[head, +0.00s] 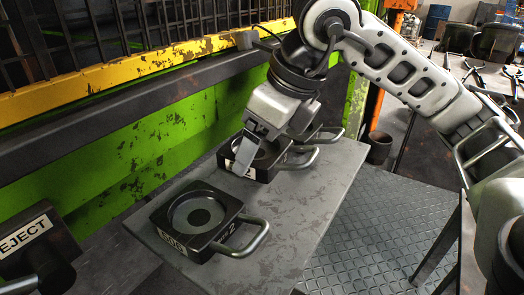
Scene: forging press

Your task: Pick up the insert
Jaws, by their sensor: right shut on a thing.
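A dark square insert (259,173) with a round recess and a metal loop handle sits at the middle of the grey table (290,205). My right gripper (244,158) reaches down over it from above and is shut on the insert at its near left edge. The fingers hide part of its rim and label. Whether the insert is lifted off the table cannot be told. A second insert (182,236) of the same kind, with a white label and a "2" on it, lies nearer on the table. My left gripper is not in view.
Another handled block (315,132) stands behind the gripped insert, partly hidden. The green press frame (130,160) with a yellow rail (130,75) runs along the left. A dark box marked "EJECT" (30,245) is at lower left. The table's right part is bare.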

